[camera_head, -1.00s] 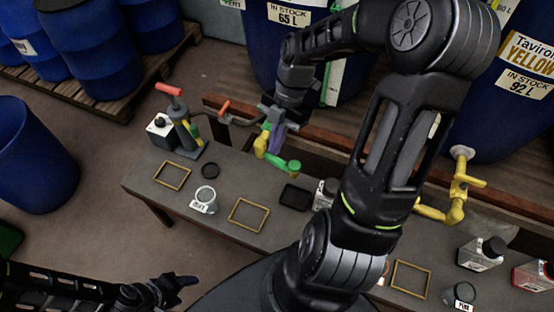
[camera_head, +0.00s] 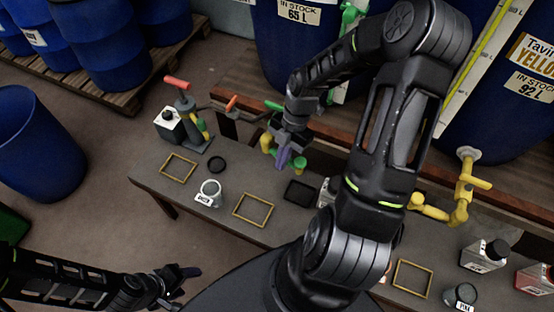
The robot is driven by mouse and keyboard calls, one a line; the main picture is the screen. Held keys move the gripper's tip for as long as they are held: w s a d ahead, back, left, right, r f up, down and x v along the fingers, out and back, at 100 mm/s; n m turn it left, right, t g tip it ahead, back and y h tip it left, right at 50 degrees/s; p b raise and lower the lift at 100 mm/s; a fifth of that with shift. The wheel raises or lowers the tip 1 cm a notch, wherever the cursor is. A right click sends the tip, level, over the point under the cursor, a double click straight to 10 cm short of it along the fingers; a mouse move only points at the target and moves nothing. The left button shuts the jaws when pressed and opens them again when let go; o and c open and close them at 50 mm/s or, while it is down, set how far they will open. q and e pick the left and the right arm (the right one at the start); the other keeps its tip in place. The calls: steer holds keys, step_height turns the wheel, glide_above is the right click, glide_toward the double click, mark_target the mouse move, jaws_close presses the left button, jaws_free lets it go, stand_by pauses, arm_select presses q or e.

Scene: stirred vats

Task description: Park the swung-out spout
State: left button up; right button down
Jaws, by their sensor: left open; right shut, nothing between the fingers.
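A jointed spout with green and yellow parts (camera_head: 299,166) hangs at the back edge of the bench, below the middle blue vat. My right gripper (camera_head: 284,158) reaches down over it with shut fingers, which hide part of the spout. Whether they touch it I cannot tell. A second, yellow spout (camera_head: 432,212) hangs from a yellow valve (camera_head: 466,185) on the right vat and points left. My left gripper (camera_head: 183,283) is open and empty at the lower left, well away from both spouts.
The grey bench (camera_head: 225,228) bears yellow frames (camera_head: 253,210), a labelled cup (camera_head: 210,191), a black tray (camera_head: 301,193) and bottles (camera_head: 485,254). A red-handled pump device (camera_head: 189,116) stands at its left end. A wooden beam (camera_head: 335,139) runs behind.

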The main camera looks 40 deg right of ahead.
steer(key=shift+d, duration=0.25)
steer(key=shift+w+d+r+n+g+p, duration=0.15)
steer(key=shift+d+n+g+p, duration=0.2)
steer(key=shift+d+n, duration=0.4)
steer(key=shift+d+f, duration=0.2)
steer(key=shift+d, duration=0.15)
steer(key=shift+a, duration=0.2)
